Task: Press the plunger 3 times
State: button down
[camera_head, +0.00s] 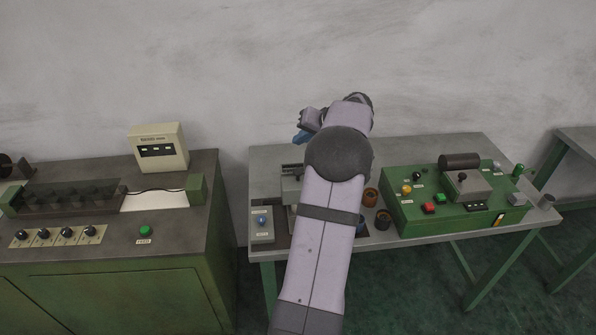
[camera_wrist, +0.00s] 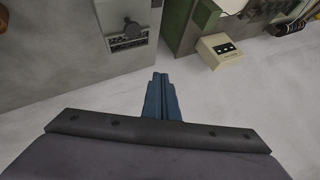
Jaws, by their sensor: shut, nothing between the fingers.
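I cannot tell for certain which part is the plunger. A small grey box with a blue domed button (camera_head: 262,220) stands at the left end of the grey table. A pale grey device (camera_head: 291,187) beside it is partly hidden behind my arm. My gripper (camera_head: 302,136) is above the back of the table, with only its blue fingers partly showing. In the wrist view my gripper (camera_wrist: 160,76) has its blue fingers together, with nothing between them. A grey fixture with a dark round knob (camera_wrist: 131,28) is at the upper left there, apart from the fingers.
A green control unit (camera_head: 420,215) with several buttons and a dark cylinder stands right of my arm. Brown cups (camera_head: 383,219) stand beside it. A green-and-grey bench (camera_head: 150,262) with knobs and a beige display box (camera_head: 159,148) is at left. The wall is close behind.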

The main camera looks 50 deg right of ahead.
jog(key=b, duration=0.5)
send_over(296, 170)
jog(key=s, duration=0.2)
notch_tip(296, 170, down, 8)
jog(key=shift+r, duration=0.15)
jog(key=shift+f+b, duration=0.3)
jog(key=shift+f, duration=0.15)
jog(key=shift+a+f+b, duration=0.1)
jog(key=shift+f+b, duration=1.25)
jog(key=shift+b, duration=0.25)
dwell(2.3)
jog(key=shift+r, duration=0.15)
dwell(0.3)
jog(key=shift+r+p, duration=0.7)
jog(key=shift+r, duration=0.45)
jog(key=shift+r, duration=0.1)
jog(key=shift+r+p, duration=1.45)
jog(key=shift+r, duration=1)
